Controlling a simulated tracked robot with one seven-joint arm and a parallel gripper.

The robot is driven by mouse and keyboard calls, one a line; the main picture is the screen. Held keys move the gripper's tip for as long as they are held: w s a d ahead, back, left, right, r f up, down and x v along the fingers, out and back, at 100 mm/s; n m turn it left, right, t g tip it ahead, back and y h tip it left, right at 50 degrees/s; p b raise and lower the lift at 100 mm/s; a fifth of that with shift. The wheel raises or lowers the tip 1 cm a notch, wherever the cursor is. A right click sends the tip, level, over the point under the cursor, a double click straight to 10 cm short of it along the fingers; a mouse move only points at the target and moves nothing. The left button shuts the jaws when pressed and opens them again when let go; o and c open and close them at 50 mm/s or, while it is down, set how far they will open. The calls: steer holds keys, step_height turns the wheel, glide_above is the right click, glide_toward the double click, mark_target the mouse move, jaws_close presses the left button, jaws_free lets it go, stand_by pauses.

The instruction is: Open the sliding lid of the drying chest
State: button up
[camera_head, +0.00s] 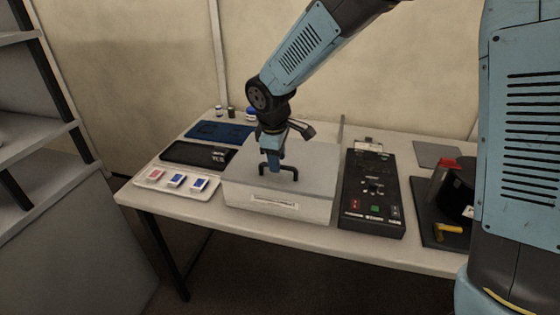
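The drying chest (305,210) is a pale grey box with a white label on its front, standing at the front middle of the table. Its flat lid (318,165) covers the top, and I see no opening. A black bar handle (291,171) stands on the lid. My gripper (276,166) points down from above, right at the handle. Its fingers overlap the handle in this view, so I cannot tell whether they are shut on it or only beside it.
Left of the chest are a tray (150,184) with small red and blue items, a black case (185,154) and a blue mat (215,131). A black control panel (372,205) stands close on the right. Further right is a black device (452,190) with red and yellow parts.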

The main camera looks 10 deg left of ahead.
steer(key=shift+w+f, duration=0.1)
steer(key=shift+f, duration=0.4)
steer(key=shift+c, duration=0.5)
jaws_close()
